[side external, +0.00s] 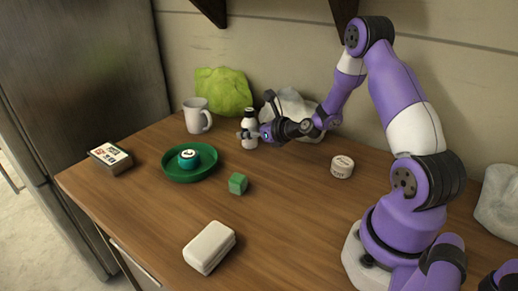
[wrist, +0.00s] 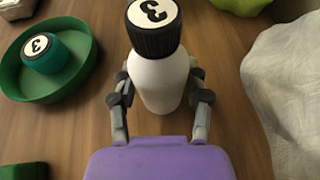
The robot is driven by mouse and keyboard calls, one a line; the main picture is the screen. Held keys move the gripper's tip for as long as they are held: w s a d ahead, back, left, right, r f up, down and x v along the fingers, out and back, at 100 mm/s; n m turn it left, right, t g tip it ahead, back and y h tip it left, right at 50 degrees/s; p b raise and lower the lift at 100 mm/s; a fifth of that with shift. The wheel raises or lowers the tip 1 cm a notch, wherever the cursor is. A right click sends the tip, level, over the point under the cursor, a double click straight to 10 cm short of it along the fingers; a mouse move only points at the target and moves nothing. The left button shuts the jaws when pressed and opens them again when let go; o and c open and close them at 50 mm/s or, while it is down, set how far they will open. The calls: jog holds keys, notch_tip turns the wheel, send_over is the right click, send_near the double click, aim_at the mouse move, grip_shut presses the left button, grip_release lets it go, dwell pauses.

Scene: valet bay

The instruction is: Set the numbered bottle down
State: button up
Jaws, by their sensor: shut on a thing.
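A white bottle (wrist: 158,82) with a black cap carrying a black 3 on a white disc stands between the fingers of my gripper (wrist: 160,100). In the side external view the bottle (side external: 249,130) is upright, and my gripper (side external: 248,135) is shut around its body from the right. The fingers touch it on both sides in the wrist view. I cannot tell whether its base touches the wooden table (side external: 290,200).
A green tray (side external: 175,177) holds a teal, black-capped round item (side external: 188,159) marked 3. A white mug (side external: 196,115), green bag (side external: 223,92) and pale bag (side external: 290,108) stand behind. A green cube (side external: 238,183), white case (side external: 209,247), white round tin (side external: 342,166) and box (side external: 110,158) lie around.

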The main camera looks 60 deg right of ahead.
jog(key=shift+f, duration=0.25)
jog(key=shift+f, duration=0.15)
jog(key=o, duration=1.2)
jog(key=shift+o, duration=0.2)
